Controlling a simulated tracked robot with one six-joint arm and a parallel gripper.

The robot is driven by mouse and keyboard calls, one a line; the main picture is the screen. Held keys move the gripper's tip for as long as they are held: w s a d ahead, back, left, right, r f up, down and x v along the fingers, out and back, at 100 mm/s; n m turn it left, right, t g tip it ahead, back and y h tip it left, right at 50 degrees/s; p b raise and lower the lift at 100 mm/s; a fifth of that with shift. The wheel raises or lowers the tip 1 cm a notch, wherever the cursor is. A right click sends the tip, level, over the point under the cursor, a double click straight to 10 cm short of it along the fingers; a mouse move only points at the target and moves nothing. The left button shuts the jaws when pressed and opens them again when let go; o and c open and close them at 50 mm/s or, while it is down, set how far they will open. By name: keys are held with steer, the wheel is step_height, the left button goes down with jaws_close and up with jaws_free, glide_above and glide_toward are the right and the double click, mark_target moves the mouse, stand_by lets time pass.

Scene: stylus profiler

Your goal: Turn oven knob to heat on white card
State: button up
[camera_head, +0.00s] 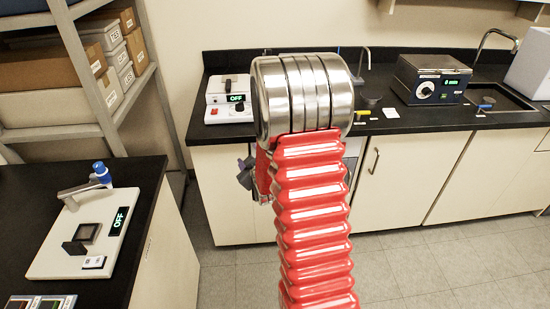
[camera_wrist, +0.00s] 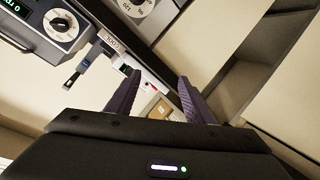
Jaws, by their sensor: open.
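My gripper (camera_wrist: 158,78) shows in the wrist view with two purple fingers apart and nothing held between them. In the head view my arm hides most of it. A dark box with a round white dial and black knob (camera_head: 425,90) stands on the back counter in the head view. A similar knob (camera_wrist: 63,27) shows at the upper left of the wrist view, apart from the fingers. I cannot tell which device is the oven. Small white cards lie on the counter, one white card (camera_head: 390,113) left of the dark box; their print is too small to read.
A white device (camera_head: 229,100) reading OFF stands left on the back counter (camera_head: 390,126). A sink (camera_head: 495,97) is at the right. A white plate instrument (camera_head: 85,235) reading OFF sits on the near left bench. Boxes fill the left shelves. Floor (camera_head: 440,270) is clear at right.

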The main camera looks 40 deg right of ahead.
steer(key=s+d+f+t+h, duration=0.1)
steer(key=s+d+f, duration=0.2)
steer(key=f, duration=0.3)
steer(key=s+d+f+t+h, duration=0.1)
steer(key=s+d+f+h, duration=0.1)
steer(key=s+d+f, duration=0.2)
step_height(320, 180, down, 2)
steer(key=shift+d+f+n+t+h, duration=0.2)
steer(key=shift+d+n+t+h, duration=0.15)
steer(key=shift+d, duration=0.7)
steer(key=x, duration=1.3)
steer(key=shift+w+d, duration=0.2)
steer(key=shift+w, duration=0.1)
steer(key=shift+c, duration=0.5)
steer(key=c, duration=0.9)
